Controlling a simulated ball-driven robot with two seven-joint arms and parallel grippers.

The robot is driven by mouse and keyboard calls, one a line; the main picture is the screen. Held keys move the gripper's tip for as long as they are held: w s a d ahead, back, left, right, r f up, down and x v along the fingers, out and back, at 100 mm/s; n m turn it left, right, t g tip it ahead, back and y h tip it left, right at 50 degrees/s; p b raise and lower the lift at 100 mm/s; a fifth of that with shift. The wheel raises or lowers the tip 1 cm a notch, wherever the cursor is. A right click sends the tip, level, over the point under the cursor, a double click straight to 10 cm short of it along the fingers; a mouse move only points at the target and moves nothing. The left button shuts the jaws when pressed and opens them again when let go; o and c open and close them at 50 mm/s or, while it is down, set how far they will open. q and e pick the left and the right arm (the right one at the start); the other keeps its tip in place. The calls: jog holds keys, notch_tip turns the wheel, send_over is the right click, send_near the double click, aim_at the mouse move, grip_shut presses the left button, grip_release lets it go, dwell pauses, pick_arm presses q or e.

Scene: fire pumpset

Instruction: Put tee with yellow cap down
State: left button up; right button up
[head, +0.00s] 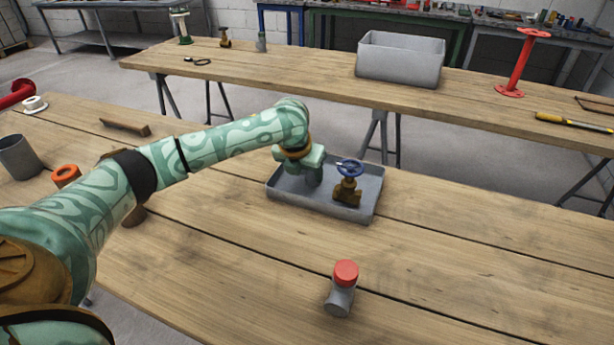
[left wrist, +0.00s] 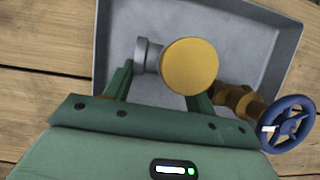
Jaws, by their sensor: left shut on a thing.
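The tee with the yellow cap (left wrist: 190,66) is between the fingers of my left gripper (left wrist: 160,85), over the grey tray (left wrist: 245,30). Its yellow cap faces the wrist camera and a grey pipe end points left. In the head view my left gripper (head: 312,178) reaches down into the left part of the tray (head: 350,211), and it hides the tee. I cannot tell whether the tee touches the tray floor. A brass valve with a blue handwheel (head: 348,185) stands in the right part of the tray; it also shows in the left wrist view (left wrist: 288,124). My right gripper is not in view.
A grey cup (head: 18,157) and an orange ring-topped part (head: 66,175) are at the left. A grey bin (head: 400,60) stands on the far table. The near table's right side is clear.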

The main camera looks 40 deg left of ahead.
pick_arm(q)
jog(key=shift+s, duration=0.1)
jog(key=o, duration=1.3)
jog(key=shift+o, duration=0.2)
jog(key=p+v, duration=0.7)
jog(key=v, duration=0.5)
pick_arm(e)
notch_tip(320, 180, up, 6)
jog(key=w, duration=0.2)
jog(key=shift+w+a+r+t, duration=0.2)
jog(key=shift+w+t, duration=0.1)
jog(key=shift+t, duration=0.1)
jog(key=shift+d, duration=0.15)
